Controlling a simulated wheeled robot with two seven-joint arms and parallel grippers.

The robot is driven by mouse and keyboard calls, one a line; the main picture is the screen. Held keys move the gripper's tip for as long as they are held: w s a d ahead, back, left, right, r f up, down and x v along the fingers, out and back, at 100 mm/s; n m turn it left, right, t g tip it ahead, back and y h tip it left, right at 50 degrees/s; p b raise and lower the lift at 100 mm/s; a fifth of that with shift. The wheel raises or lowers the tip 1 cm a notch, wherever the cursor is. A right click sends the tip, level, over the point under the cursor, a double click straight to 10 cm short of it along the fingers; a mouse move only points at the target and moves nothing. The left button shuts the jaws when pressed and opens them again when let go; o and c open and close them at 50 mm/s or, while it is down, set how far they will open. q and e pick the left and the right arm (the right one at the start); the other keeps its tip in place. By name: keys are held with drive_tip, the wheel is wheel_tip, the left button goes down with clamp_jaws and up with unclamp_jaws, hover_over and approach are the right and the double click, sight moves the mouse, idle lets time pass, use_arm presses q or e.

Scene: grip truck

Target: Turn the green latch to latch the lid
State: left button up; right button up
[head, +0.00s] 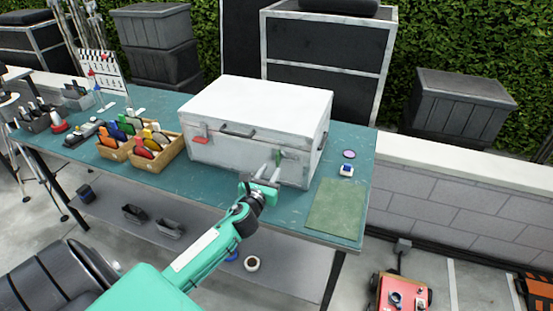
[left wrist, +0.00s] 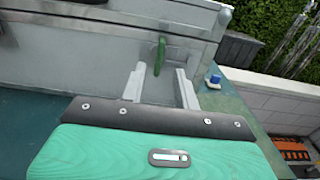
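A white case (head: 255,112) with its lid down stands on the teal table. The green latch (head: 279,156) is on its front, towards the right. In the left wrist view the green latch (left wrist: 160,55) is a narrow, roughly upright bar. A red latch (head: 200,134) is on the front's left part. My left gripper (head: 269,170) is in front of the green latch. Its two pale fingers (left wrist: 160,72) are apart, with the latch between and just beyond their tips; contact cannot be told. My right gripper is not in view.
A handle (head: 237,131) is on the case front between the latches. Wooden boxes (head: 152,155) of coloured items stand left of the case. A green mat (head: 337,207) and a small blue-and-white item (head: 346,170) lie to its right. The table's front edge is near my arm.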

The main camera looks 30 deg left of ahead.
sight(277, 160)
use_arm(q)
drive_tip(key=shift+p+x, duration=0.45)
drive_tip(key=shift+x, duration=2.75)
drive_tip(key=shift+c, duration=0.2)
clamp_jaws()
